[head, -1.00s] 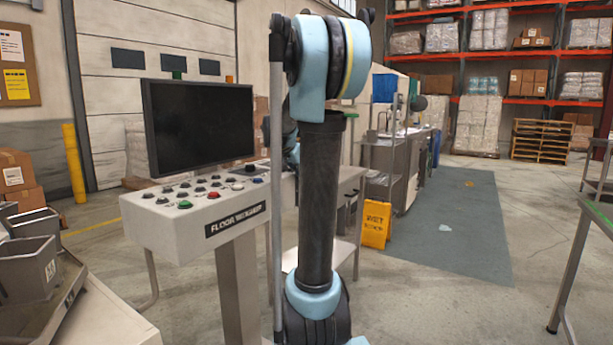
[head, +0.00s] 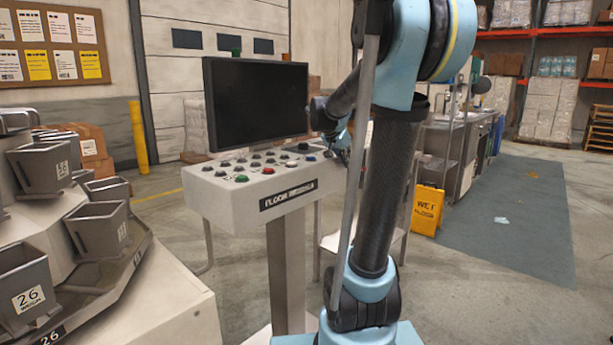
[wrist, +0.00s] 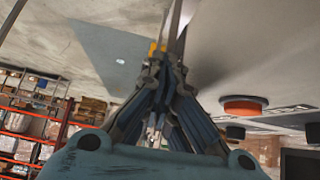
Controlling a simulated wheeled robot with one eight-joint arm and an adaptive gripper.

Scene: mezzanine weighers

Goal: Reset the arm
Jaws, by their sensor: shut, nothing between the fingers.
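My gripper (wrist: 172,40) is shut and empty in the wrist view, its dark fingers drawn together to a narrow tip. In the head view the gripper (head: 340,150) is small and partly hidden behind my upper arm, close to the right end of the control console (head: 240,205). My arm bends at the blue elbow above the console's right side. In the wrist view, which looks upside down, a red button (wrist: 243,105) of the console and several dark ones show right of the fingers. The fingers appear clear of the buttons.
A black monitor (head: 255,105) stands on the console. Weigher buckets (head: 97,215) on a stepped machine fill the left side. A yellow wet-floor sign (head: 426,210) stands behind my arm, beside a grey floor strip (head: 520,215). Open concrete floor lies to the right.

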